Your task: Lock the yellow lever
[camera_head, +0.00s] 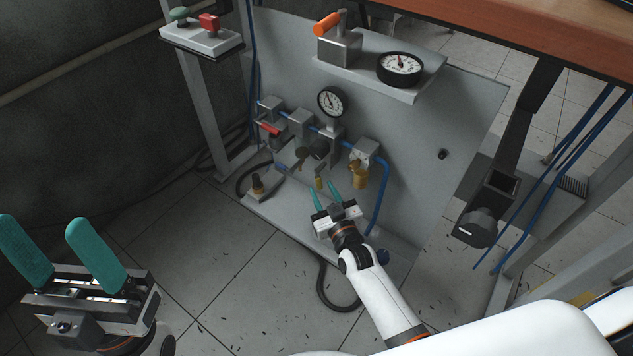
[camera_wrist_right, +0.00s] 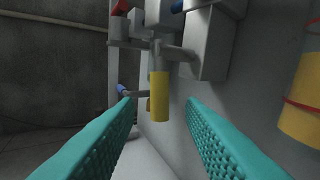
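The yellow lever (camera_wrist_right: 160,96) hangs straight down from a grey valve in the right wrist view, between my two teal fingers and a little beyond their tips. It also shows small in the head view (camera_head: 318,183), low on the grey panel. My right gripper (camera_head: 326,192) is open just in front of it; in the wrist view (camera_wrist_right: 158,112) neither finger appears to touch the lever. My left gripper (camera_head: 55,240) is open and empty at the lower left of the head view, far from the panel.
A brass-yellow cylinder (camera_head: 358,174) hangs just right of the lever. A red handle (camera_head: 270,128), gauge (camera_head: 332,101) and blue hoses (camera_head: 379,200) sit around it. Above, a shelf carries an orange-handled valve (camera_head: 338,42) and a larger gauge (camera_head: 400,69). The floor at left is mostly clear.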

